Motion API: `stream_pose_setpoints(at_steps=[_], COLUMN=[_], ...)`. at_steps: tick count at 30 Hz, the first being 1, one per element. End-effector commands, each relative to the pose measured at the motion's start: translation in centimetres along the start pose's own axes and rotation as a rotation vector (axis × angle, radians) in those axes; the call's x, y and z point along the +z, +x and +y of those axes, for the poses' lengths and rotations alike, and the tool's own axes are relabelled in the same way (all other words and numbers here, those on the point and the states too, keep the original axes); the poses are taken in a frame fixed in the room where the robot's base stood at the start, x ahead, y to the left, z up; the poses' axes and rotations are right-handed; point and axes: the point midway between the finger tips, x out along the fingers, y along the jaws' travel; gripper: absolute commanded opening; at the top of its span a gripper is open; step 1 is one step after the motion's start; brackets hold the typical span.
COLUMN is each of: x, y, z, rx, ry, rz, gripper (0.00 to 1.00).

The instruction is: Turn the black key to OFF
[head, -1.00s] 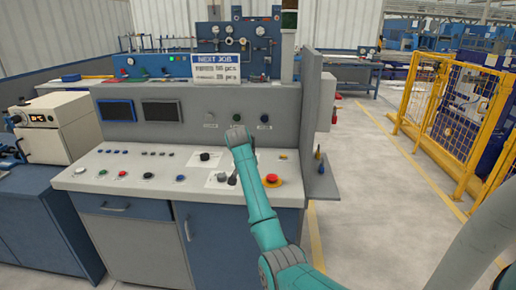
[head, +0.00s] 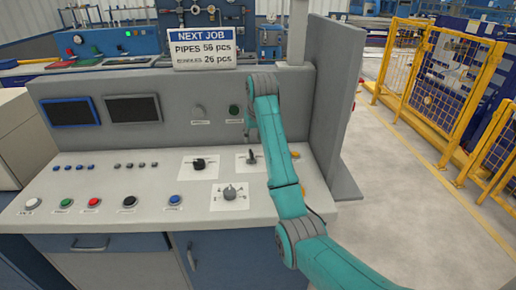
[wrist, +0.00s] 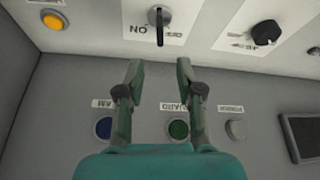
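The black key (wrist: 159,34) is at the top of the wrist view, in a round metal switch on a white plate, with its dark handle pointing down the picture. An upside-down ON label is beside it. In the head view the key (head: 252,158) stands on the console's sloping top, just left of my arm. My gripper (wrist: 159,68) is open and empty, its two fingers apart below the key in the wrist view, not touching it. In the head view my gripper is mostly hidden behind my wrist. An OFF label cannot be read clearly.
A black knob (head: 198,163) and a grey selector (head: 230,192) sit nearby on the console. A yellow button (wrist: 53,20) is across from the knob in the wrist view. The upright panel has a green button (wrist: 178,129) and a blue button (wrist: 103,127).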

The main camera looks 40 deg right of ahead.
Motion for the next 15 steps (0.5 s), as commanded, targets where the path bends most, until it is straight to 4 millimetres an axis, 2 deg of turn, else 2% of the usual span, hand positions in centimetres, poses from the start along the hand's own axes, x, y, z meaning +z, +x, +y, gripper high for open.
stream_pose_setpoints(at_steps=[15], x=[0.1], y=[8.2], z=[0.1], rx=[0.001], ry=[0.004], rz=[-0.003], gripper=[0.36])
